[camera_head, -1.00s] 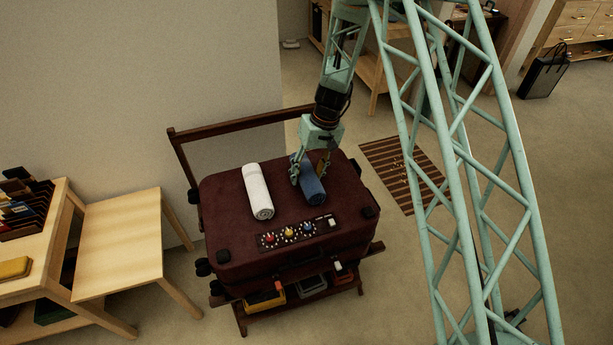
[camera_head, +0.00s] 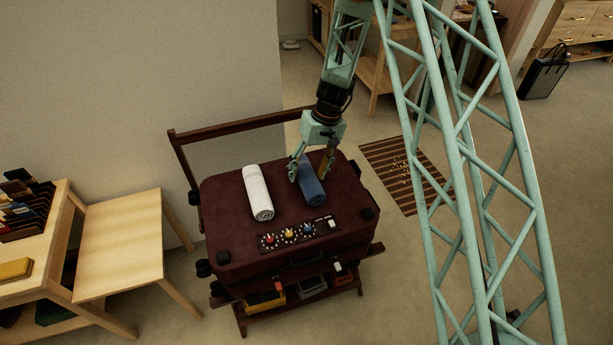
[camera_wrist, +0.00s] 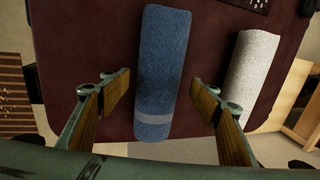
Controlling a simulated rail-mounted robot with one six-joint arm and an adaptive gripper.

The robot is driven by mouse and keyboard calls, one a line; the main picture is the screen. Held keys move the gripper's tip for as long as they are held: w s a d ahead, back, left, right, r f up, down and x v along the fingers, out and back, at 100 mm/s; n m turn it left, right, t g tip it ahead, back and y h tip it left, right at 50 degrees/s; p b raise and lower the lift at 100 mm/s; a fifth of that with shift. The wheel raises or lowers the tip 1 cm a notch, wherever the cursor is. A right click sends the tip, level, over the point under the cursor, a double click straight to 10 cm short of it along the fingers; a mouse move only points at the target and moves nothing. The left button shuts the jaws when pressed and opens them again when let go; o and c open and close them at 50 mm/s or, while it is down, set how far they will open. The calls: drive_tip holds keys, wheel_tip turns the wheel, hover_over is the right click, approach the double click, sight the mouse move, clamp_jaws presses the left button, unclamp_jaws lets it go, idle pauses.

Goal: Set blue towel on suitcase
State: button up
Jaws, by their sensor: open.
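The rolled blue towel (camera_head: 312,191) lies on top of the dark red suitcase (camera_head: 228,236), to the right of a rolled white towel (camera_head: 257,192). My gripper (camera_head: 310,178) is open just above the far end of the blue towel. In the wrist view, the blue towel (camera_wrist: 161,75) lies between and beyond the parted fingers of my gripper (camera_wrist: 162,100), with clear gaps on both sides. It has a pale band near its lower end. The white towel (camera_wrist: 252,80) is to the right, outside the fingers.
A panel with coloured knobs (camera_head: 298,234) lies on the suitcase's front part. The suitcase rests on a dark wooden rack (camera_head: 240,131) with a back rail. A light wooden table (camera_head: 120,240) stands to the left. A slatted mat (camera_head: 395,172) lies on the floor at right.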

sight(313, 171)
drive_tip(key=v, duration=0.8)
drive_tip(key=shift+r, duration=0.35)
drive_tip(key=shift+d+r+p, duration=0.2)
drive_tip(key=shift+r+p, duration=0.1)
drive_tip(key=shift+r, duration=0.4)
drive_tip(key=shift+r, duration=0.15)
